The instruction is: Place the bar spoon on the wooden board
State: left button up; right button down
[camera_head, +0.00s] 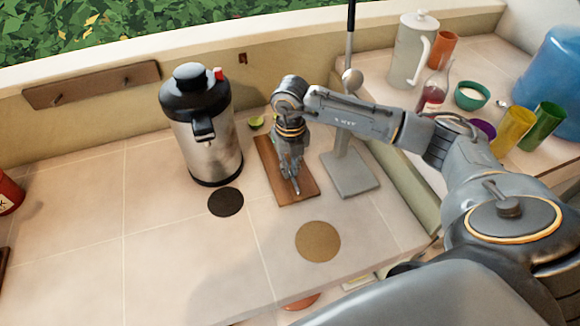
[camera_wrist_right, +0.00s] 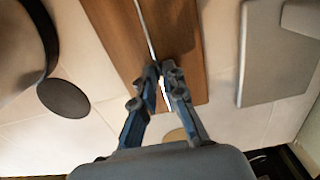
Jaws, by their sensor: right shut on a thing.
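The wooden board (camera_head: 302,187) lies on the tiled counter, right of the steel dispenser. My right gripper (camera_head: 295,178) points down over the board. In the right wrist view its fingers (camera_wrist_right: 161,82) are closed on the bar spoon (camera_wrist_right: 147,28), a thin metal rod. The spoon runs along the length of the board (camera_wrist_right: 187,45); I cannot tell whether it touches the wood. In the head view the arm hides most of the spoon. My left gripper is not in view.
The steel dispenser (camera_head: 208,140) stands close on the left, with a dark round coaster (camera_head: 225,202) before it. A grey stand base (camera_head: 351,178) is close on the right. A tan round mat (camera_head: 318,241) lies in front. The left counter is mostly clear.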

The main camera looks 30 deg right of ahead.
jog(key=c, duration=1.4)
grip_release()
jog(key=shift+f, duration=0.1)
jog(key=shift+r, duration=0.2)
notch_tip(320, 180, up, 12)
jog(key=b, duration=0.2)
jog(key=shift+b, duration=0.35)
